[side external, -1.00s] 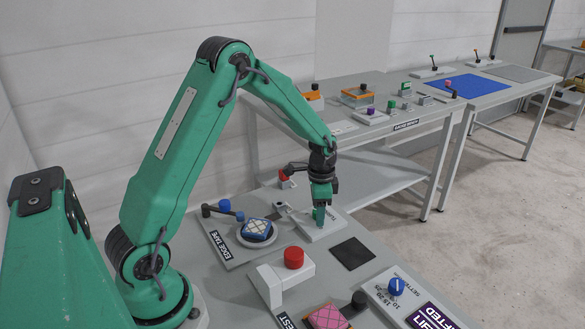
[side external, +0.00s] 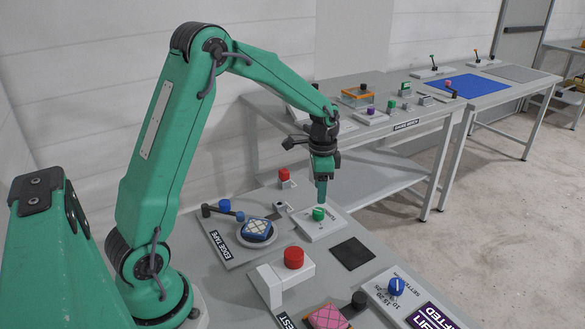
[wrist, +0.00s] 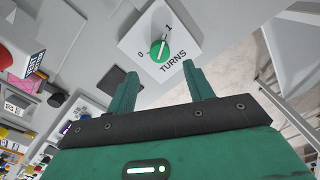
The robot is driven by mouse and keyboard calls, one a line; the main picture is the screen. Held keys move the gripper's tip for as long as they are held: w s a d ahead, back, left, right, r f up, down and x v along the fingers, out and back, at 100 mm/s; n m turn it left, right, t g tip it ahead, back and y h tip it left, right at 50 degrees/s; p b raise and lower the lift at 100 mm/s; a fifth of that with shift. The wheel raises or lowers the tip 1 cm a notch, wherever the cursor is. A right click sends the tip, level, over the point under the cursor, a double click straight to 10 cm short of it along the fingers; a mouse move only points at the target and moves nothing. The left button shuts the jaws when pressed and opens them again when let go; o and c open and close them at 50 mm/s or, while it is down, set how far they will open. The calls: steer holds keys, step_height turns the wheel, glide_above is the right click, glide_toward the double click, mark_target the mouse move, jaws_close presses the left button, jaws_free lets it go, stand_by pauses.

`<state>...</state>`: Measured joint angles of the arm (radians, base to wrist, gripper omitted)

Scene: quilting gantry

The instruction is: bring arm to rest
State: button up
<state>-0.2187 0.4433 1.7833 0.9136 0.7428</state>
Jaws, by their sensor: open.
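My green arm is bent over the grey table, with my gripper (side external: 321,190) pointing down. It hangs above a white plate (side external: 329,230) that carries a green knob (side external: 318,214), with a visible gap to the knob. In the wrist view my gripper (wrist: 159,85) shows two green fingers standing apart with nothing between them. The green knob (wrist: 159,50) lies beyond the fingertips there, its white pointer angled toward the "1" on the plate marked "TURNS".
Left of the knob, a blue patterned block (side external: 257,229) sits on a round holder on the "EDGE TAPE" plate (side external: 215,255). A red button (side external: 294,257) stands nearer, and a dark square pad (side external: 352,253) lies right. A second bench (side external: 430,112) stands behind.

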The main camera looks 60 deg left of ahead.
steer(key=shift+r, duration=0.1)
steer(key=shift+s+d+r, duration=0.15)
steer(key=shift+r, duration=0.25)
steer(key=s+d+r+n+t, duration=0.3)
steer(key=s+d+r, duration=0.2)
steer(key=s+r, duration=0.5)
steer(key=s+d+r+n+t, duration=0.1)
steer(key=s+d+r, duration=0.1)
steer(key=s, duration=0.4)
steer(key=s+d+r+n+t, duration=0.1)
steer(key=s+d+r+n, duration=0.1)
steer(key=s, duration=0.4)
steer(key=shift+d+t, duration=0.3)
steer(key=shift+d, duration=0.05)
steer(key=shift+c, duration=0.2)
